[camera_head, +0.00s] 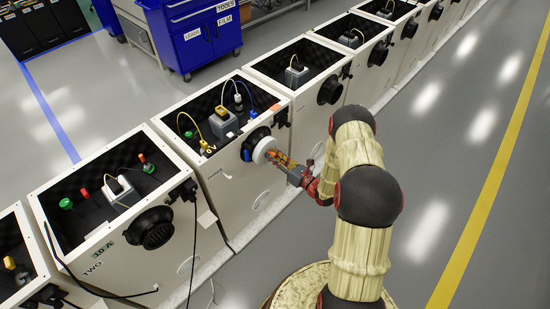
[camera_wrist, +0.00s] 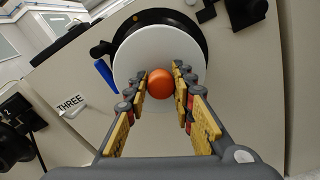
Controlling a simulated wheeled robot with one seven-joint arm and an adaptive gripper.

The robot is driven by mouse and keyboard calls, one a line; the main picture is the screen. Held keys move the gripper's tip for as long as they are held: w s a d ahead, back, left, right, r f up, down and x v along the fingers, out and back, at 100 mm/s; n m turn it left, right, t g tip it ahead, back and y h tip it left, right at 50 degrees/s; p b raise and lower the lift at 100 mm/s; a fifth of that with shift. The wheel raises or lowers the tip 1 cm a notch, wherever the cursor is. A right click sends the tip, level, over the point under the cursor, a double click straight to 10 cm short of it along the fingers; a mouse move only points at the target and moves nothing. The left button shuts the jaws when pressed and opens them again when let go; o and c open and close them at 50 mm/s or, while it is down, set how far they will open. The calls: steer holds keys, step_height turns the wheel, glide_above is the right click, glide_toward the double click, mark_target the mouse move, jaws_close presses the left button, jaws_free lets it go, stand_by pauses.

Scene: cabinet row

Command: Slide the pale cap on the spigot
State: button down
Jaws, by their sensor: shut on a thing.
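The pale cap (camera_head: 264,151) is a white disc with an orange knob (camera_wrist: 160,83) at its middle. My gripper (camera_head: 278,160) is shut on this knob; in the wrist view the fingers (camera_wrist: 160,80) sit on both sides of it. The spigot (camera_head: 249,143) is a round black fitting on the front of the cabinet marked THREE. In the wrist view the cap covers most of the black spigot (camera_wrist: 197,30), whose dark rim shows above and to the sides. The cap looks offset downward there. I cannot tell whether it touches the spigot.
A blue handle-like piece (camera_wrist: 106,76) is left of the cap. Neighbouring cabinets carry black round fittings, one on cabinet TWO (camera_head: 152,228) and another farther along (camera_head: 330,90). A blue tool cart (camera_head: 195,35) stands behind. The grey floor on the right is clear.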

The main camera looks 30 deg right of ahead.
steer(key=shift+w+a+r, duration=0.15)
steer(key=shift+w, duration=0.05)
steer(key=c, duration=1.4)
jaws_free()
steer(key=v, duration=1.2)
